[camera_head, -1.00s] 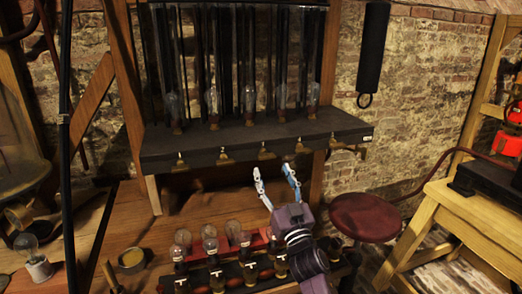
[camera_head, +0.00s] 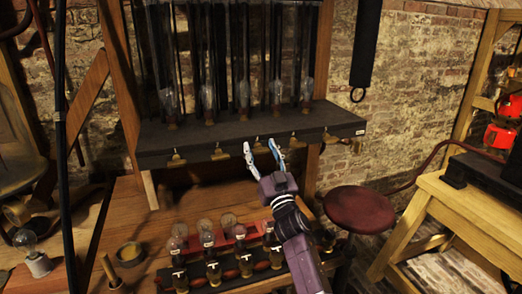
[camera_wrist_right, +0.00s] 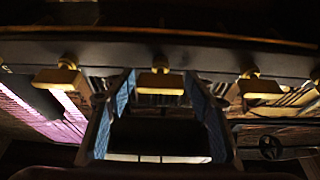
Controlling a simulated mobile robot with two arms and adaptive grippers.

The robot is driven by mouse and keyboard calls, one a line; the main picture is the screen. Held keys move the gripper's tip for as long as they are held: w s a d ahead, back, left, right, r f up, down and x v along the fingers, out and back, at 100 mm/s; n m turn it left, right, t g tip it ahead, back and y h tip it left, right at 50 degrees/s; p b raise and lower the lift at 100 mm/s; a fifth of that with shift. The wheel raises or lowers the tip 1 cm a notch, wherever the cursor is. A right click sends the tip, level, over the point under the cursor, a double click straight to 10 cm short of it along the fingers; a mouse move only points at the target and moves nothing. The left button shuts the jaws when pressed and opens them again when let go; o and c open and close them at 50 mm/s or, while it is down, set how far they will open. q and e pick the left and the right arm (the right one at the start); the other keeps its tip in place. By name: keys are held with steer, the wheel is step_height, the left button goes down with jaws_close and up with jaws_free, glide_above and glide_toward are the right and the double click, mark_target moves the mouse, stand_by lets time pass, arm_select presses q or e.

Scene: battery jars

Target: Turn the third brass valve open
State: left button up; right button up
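A row of brass valves hangs from the front edge of a dark shelf (camera_head: 235,135). The third brass valve from the left (camera_head: 258,142) sits between the fingertips of my right gripper (camera_head: 261,147). In the right wrist view, a brass valve (camera_wrist_right: 160,82) with a flat, level handle is centred just beyond the spread blue fingers of my right gripper (camera_wrist_right: 160,98). The fingers are open, with one to each side of the handle; I cannot tell if they touch it. My left gripper is not in view.
The second valve (camera_head: 219,153) and fourth valve (camera_head: 296,137) are close on either side. Glass jars (camera_head: 241,95) stand on the shelf. Bulbs in a rack (camera_head: 230,255) are below my right arm. A red stool (camera_head: 357,210) stands to the right.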

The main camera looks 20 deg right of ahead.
steer(key=c, duration=0.9)
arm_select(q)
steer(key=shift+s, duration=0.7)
